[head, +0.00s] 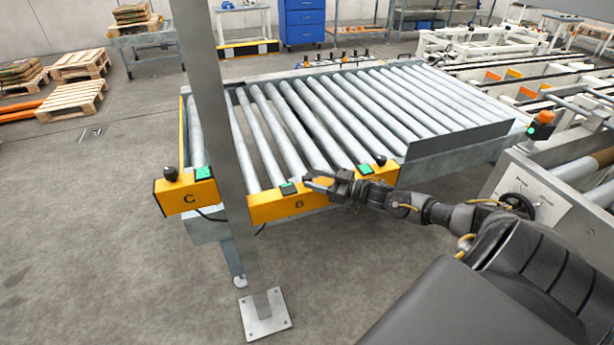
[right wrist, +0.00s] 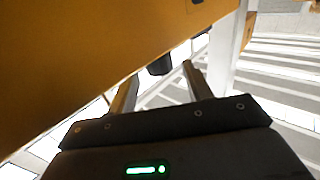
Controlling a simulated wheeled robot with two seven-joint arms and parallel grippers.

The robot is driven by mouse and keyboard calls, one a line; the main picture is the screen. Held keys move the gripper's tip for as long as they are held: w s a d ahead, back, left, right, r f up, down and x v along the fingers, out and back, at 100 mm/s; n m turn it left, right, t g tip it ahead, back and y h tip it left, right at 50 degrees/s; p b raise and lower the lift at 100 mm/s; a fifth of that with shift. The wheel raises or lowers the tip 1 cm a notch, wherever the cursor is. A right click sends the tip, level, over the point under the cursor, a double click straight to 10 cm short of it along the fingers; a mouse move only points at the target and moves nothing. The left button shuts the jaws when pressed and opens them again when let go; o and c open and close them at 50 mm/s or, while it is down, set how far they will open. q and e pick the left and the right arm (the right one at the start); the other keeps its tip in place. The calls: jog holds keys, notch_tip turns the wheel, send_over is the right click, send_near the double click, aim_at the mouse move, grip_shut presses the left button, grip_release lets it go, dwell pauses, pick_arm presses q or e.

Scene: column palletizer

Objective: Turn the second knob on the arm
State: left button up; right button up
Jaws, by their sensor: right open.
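A yellow control box marked B (head: 262,209) runs along the front edge of the roller conveyor, with a green screen (head: 288,188) on top. My right gripper (head: 308,181) is over this box, just right of that screen, with its jaws open. In the right wrist view, the yellow panel (right wrist: 70,50) fills the upper left. A dark knob-like part (right wrist: 160,65) shows there beyond and between the open fingertips (right wrist: 157,78); contact cannot be told. Another black knob (head: 381,160) stands at the right end of the yellow boxes, beside a green screen (head: 365,169). My left gripper is out of view.
A yellow box marked C (head: 185,201) with a black knob (head: 170,173) stands left of a grey upright post (head: 223,130). Conveyor rollers (head: 310,115) lie behind the boxes. A machine with a handwheel (head: 520,205) is at the right. Open floor lies at front left.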

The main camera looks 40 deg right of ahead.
aim_at(307, 176)
jog(key=shift+x, duration=1.7)
